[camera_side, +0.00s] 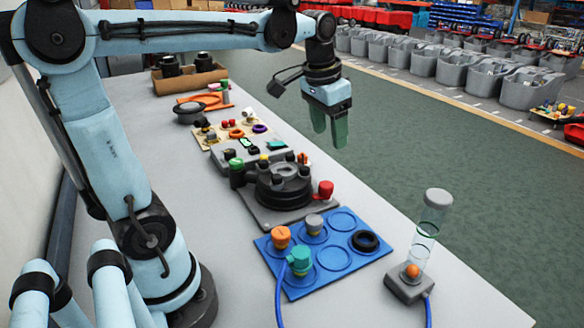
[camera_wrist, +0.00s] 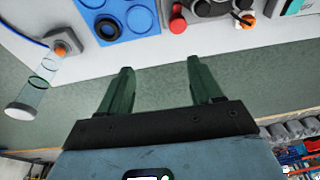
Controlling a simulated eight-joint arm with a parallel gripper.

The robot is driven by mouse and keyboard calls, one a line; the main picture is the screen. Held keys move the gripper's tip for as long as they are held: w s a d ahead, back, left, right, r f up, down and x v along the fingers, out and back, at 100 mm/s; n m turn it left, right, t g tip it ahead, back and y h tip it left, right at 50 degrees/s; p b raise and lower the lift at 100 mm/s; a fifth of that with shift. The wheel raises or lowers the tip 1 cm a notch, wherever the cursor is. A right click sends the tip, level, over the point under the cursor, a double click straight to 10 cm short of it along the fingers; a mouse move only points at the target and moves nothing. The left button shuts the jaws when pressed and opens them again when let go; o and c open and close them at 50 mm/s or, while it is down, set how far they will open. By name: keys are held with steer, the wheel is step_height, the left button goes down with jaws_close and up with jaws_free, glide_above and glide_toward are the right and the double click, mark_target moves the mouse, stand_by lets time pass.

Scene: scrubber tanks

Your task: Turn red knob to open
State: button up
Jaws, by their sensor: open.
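The red knob (camera_side: 325,189) sits at the right side of a dark round fixture (camera_side: 284,188) on a grey plate on the table. In the wrist view the red knob (camera_wrist: 178,22) shows near the top, beyond my fingertips and between them. My gripper (camera_side: 330,140) is open and empty. It hangs high, fingers down, past the table's right edge over the green floor. It is apart from the knob, above and behind it in the side view. In the wrist view my gripper (camera_wrist: 160,75) has its two green fingers spread wide.
A blue board (camera_side: 330,280) with orange, grey and teal knobs and a black ring lies in front of the fixture. A clear tube on a grey base (camera_side: 410,283) stands at the table's right edge. A green knob (camera_side: 236,173) is on the fixture's left.

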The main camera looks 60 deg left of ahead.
steer(key=w+a+r+g, duration=0.1)
steer(key=w+a+g, duration=0.15)
steer(key=a, duration=0.25)
steer(key=shift+h, duration=0.3)
steer(key=f, duration=0.6)
steer(key=w+f, duration=0.1)
steer(key=f, duration=0.2)
steer(key=shift+a+f, duration=0.3)
step_height(320, 180, up, 10)
steer(key=s+d+f+t, duration=0.7)
steer(key=s+d, duration=0.3)
steer(key=d, duration=0.3)
steer(key=shift+s+f, duration=0.4)
steer(key=shift+f, duration=0.45)
